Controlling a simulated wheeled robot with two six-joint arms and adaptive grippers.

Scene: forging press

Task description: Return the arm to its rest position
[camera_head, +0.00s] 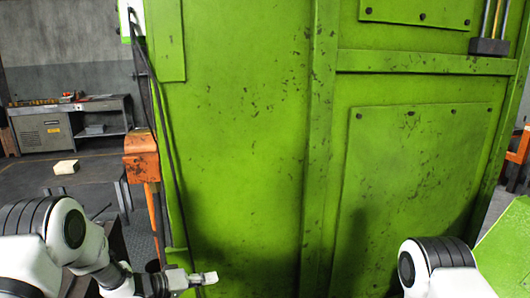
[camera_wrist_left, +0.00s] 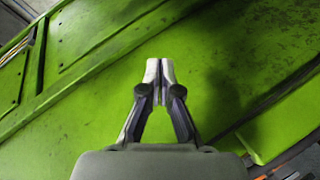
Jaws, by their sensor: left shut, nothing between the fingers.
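My left gripper (camera_head: 208,278) is at the lower middle of the head view, in front of the green press (camera_head: 240,130). Its fingers point to the right. In the left wrist view the left gripper (camera_wrist_left: 160,72) shows its two fingertips together with nothing between them, and the green panels of the press (camera_wrist_left: 225,60) lie beyond it. I cannot tell whether it touches the press. Part of my right arm (camera_head: 435,265) shows at the lower right of the head view; its gripper is out of view.
The press fills most of the head view. An orange box on a post (camera_head: 141,165) and a dark cable (camera_head: 160,110) stand at its left edge.

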